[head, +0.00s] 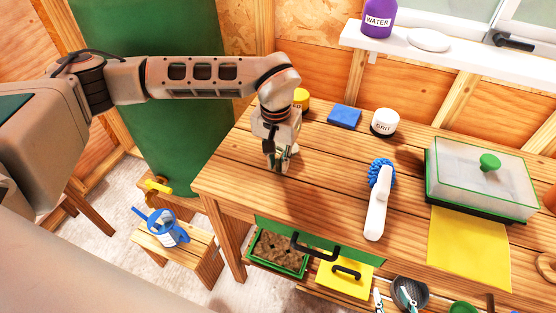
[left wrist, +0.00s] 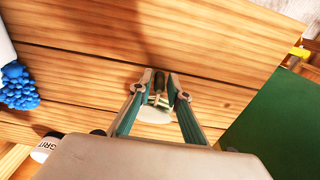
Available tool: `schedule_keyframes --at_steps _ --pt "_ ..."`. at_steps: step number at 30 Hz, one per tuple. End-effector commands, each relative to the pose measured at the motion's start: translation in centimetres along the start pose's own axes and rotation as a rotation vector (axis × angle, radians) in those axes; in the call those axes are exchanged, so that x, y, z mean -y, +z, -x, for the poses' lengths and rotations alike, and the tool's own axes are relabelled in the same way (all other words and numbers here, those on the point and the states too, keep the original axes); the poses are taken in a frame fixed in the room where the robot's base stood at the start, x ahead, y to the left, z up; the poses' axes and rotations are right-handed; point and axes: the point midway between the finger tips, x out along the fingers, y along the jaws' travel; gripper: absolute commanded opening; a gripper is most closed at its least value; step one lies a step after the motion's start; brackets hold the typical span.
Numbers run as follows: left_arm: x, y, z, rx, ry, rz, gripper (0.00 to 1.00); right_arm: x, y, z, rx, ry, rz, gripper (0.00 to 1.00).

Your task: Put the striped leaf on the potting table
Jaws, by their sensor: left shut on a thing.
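My left gripper (head: 279,160) is low over the left part of the wooden potting table (head: 320,195). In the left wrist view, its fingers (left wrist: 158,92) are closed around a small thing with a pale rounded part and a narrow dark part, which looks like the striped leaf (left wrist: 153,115). The fingers hide much of it, and its stripes are too small to make out. The planks (left wrist: 90,75) lie close beyond the fingertips; I cannot tell whether the leaf touches them. My right gripper is not in view.
A blue-bristled brush (head: 377,205), a white jar (head: 384,122), a blue sponge (head: 344,117), a yellow container (head: 301,98) and a covered propagator tray (head: 480,178) occupy the table. A yellow sheet (head: 468,248) lies at front right. Bare planks lie between gripper and brush.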

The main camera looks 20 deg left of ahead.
Motion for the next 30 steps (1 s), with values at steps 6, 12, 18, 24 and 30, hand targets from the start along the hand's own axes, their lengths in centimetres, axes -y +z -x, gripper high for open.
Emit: schedule_keyframes --at_steps 6,12,18,24,30 --pt "0.0 0.1 -0.3 0.001 -0.001 0.000 0.00 0.0 0.1 -0.1 0.000 0.000 0.000 0.40" --pt "0.0 0.1 -0.3 0.001 -0.001 0.000 0.34 0.1 0.2 -0.1 0.002 -0.001 0.000 0.40" --pt "0.0 0.1 -0.3 0.001 0.000 0.000 0.34 0.1 0.3 -0.1 0.004 -0.001 0.000 0.40" --pt "-0.1 -0.1 1.2 -0.002 0.001 -0.002 0.34 0.1 0.4 -0.1 0.006 -0.001 0.000 0.40" --pt "0.0 -0.1 5.1 -0.005 0.000 -0.001 0.34 0.1 0.7 -0.2 0.007 -0.002 -0.001 0.40"
